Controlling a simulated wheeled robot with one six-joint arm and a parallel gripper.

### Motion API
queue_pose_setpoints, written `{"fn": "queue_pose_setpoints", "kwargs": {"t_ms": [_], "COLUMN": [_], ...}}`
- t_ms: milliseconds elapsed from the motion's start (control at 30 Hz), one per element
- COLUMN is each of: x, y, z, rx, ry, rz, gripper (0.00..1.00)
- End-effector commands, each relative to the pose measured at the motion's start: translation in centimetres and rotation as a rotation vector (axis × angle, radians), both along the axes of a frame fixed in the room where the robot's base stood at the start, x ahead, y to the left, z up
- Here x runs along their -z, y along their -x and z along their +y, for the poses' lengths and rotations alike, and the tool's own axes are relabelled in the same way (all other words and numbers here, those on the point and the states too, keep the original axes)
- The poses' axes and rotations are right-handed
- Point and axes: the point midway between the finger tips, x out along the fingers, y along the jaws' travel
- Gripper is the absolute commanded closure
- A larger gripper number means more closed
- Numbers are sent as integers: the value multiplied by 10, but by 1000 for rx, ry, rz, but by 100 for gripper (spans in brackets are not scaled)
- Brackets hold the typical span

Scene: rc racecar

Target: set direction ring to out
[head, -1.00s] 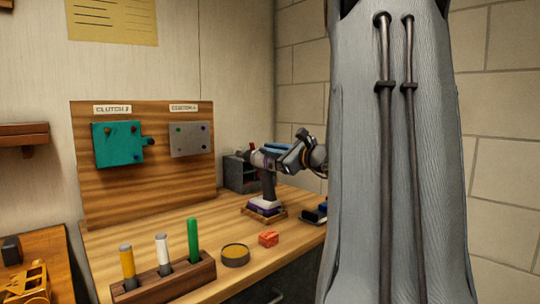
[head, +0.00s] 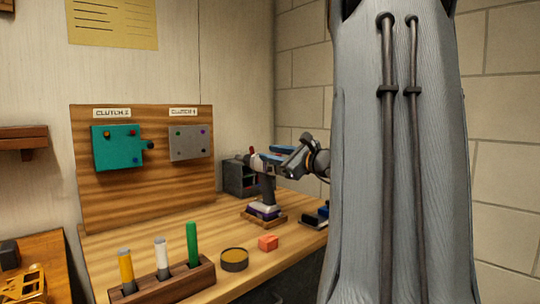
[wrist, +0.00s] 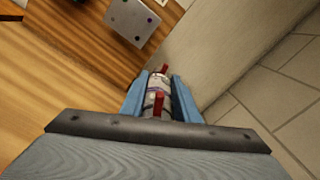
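The power tool (head: 267,187) stands upright on a small wooden stand on the bench, with a dark grip and a purple and white base. Its barrel (wrist: 157,82), pale and banded with red tabs, also shows in the wrist view. My gripper (head: 268,157) is at the barrel from the right. In the wrist view my gripper's (wrist: 160,76) blue fingers stand apart, one on each side of the barrel, and look open. Contact is hard to judge. The fingers hide part of the barrel in the head view, and the direction ring's setting is not readable.
A wooden backboard (head: 140,200) carries a teal box (head: 117,150) and a grey box (head: 190,146). A dark bin (head: 238,178) is behind the tool.

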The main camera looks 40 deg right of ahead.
Motion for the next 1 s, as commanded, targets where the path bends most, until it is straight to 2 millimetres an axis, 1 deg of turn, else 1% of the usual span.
{"fn": "queue_pose_setpoints", "kwargs": {"t_ms": [33, 200, 300, 400, 567, 1000], "x": [0, 1, 0, 0, 0, 0], "y": [9, 37, 51, 59, 65, 64], "z": [-2, -5, -6, -6, -6, -6], "rx": [4, 5, 4, 3, 1, 1], "ry": [1, 0, 1, 1, 0, 0], "rz": [0, 1, 0, 1, 0, 0], "gripper": [72, 72, 72, 72, 72, 72]}}
